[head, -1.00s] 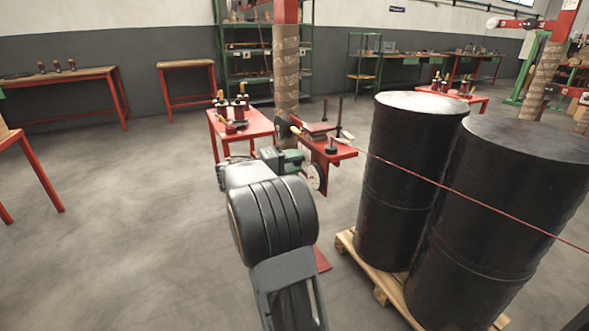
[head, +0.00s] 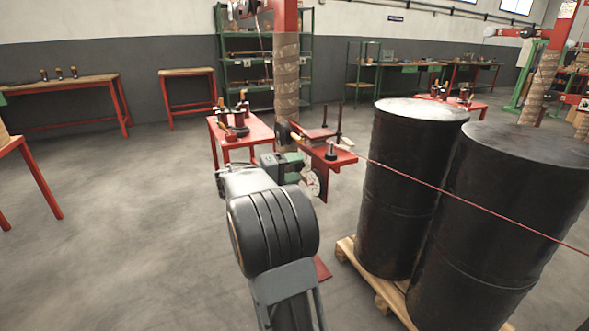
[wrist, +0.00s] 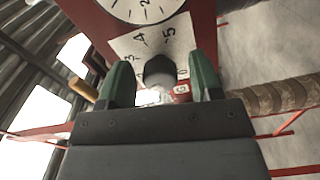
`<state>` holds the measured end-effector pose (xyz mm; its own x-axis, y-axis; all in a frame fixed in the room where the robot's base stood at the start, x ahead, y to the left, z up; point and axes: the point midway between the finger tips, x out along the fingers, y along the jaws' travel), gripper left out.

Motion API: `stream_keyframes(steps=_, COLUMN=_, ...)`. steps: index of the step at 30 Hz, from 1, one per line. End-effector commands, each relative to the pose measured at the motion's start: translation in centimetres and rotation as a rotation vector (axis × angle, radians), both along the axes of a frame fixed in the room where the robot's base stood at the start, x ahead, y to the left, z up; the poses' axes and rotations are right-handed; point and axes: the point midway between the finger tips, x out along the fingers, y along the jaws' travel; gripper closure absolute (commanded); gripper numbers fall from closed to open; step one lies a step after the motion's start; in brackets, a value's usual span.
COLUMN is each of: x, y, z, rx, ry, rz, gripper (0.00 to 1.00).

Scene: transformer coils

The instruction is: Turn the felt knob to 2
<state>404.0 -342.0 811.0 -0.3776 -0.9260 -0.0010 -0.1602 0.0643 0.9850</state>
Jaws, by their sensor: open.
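A dark felt knob (wrist: 159,71) with a paler grey lower part shows in the wrist view, in front of a white scale plate (wrist: 178,38) printed with 3, 4, 5 and 0. The plate is on a red panel (wrist: 88,20). I cannot make out a pointer mark or which number the knob is set to. My gripper (wrist: 163,76) is open, its green fingers on the left and right of the knob. I cannot tell whether either finger touches it. In the head view my arm hides most of the knob's area; the machine's white dial (head: 315,183) shows beside it.
A white round gauge (wrist: 140,6) sits above the scale plate. Black drums (head: 415,185) on a wooden pallet (head: 352,262) stand close right, with a red line stretched across them. A red table (head: 255,128) with coils is behind; the floor at left is clear.

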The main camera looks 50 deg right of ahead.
Motion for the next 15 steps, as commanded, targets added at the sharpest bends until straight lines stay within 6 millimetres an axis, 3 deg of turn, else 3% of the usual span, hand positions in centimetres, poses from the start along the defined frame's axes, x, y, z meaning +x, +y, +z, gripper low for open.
stream_keyframes(steps=8, x=0.5, y=1.0, z=0.2, rx=-0.001, ry=0.0, rz=0.004, gripper=0.41)
stream_keyframes(steps=15, x=2.2, y=5.2, z=0.3, rx=0.001, ry=0.002, rz=0.006, gripper=0.41)
